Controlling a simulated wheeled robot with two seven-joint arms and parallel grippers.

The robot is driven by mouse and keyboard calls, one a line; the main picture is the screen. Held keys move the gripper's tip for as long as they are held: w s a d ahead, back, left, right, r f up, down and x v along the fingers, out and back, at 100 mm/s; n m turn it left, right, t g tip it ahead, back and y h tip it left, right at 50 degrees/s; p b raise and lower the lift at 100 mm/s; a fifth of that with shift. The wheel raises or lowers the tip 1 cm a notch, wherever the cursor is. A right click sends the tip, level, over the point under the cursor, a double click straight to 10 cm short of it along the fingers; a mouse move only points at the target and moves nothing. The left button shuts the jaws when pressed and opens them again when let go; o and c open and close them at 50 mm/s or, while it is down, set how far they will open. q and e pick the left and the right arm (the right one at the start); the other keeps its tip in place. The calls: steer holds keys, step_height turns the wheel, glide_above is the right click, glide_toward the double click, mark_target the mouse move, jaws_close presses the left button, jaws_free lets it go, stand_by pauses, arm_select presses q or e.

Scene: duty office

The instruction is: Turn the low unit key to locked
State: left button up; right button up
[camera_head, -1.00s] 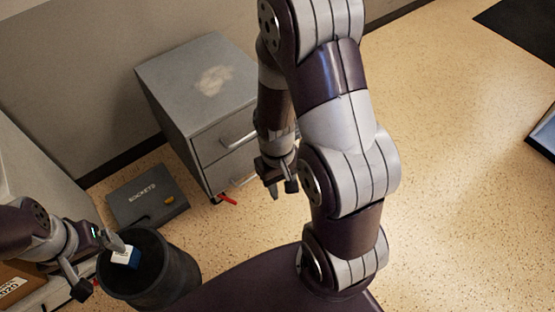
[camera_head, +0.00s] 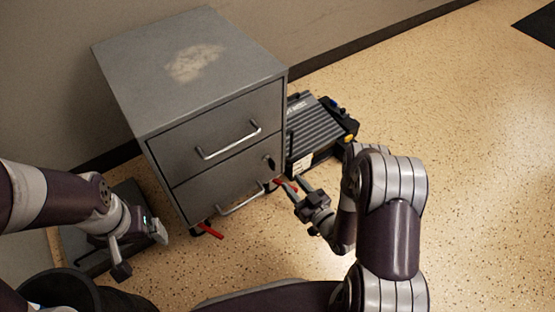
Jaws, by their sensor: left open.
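The low unit (camera_head: 205,165) is a grey two-drawer cabinet with a worn patch on top. Its key (camera_head: 268,162) shows as a small dark shape in the lock at the right side of the front, between the two drawer handles. Its exact turn is too small to tell. My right gripper (camera_head: 290,187) is low in front of the cabinet's right front corner, below the key and apart from it. Whether its fingers are parted is unclear. My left gripper (camera_head: 141,252) is open and empty, left of the cabinet's front.
A ribbed dark case (camera_head: 320,132) stands right of the cabinet. A flat dark case (camera_head: 85,244) lies on the floor under my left gripper, near a black bin (camera_head: 70,291). Red levers (camera_head: 211,230) stick out at the cabinet's base. The floor at right is clear.

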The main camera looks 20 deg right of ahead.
mark_target(275, 165)
steer(key=b+x, duration=0.1)
steer(key=x, duration=0.2)
steer(key=b+x, duration=0.2)
steer(key=x, duration=0.2)
steer(key=b+x, duration=0.2)
steer(key=x, duration=0.2)
steer(key=shift+f, duration=0.3)
steer(key=shift+w+a+r, duration=0.1)
steer(key=shift+w+r, duration=0.05)
steer(key=shift+w, duration=0.1)
jaws_close()
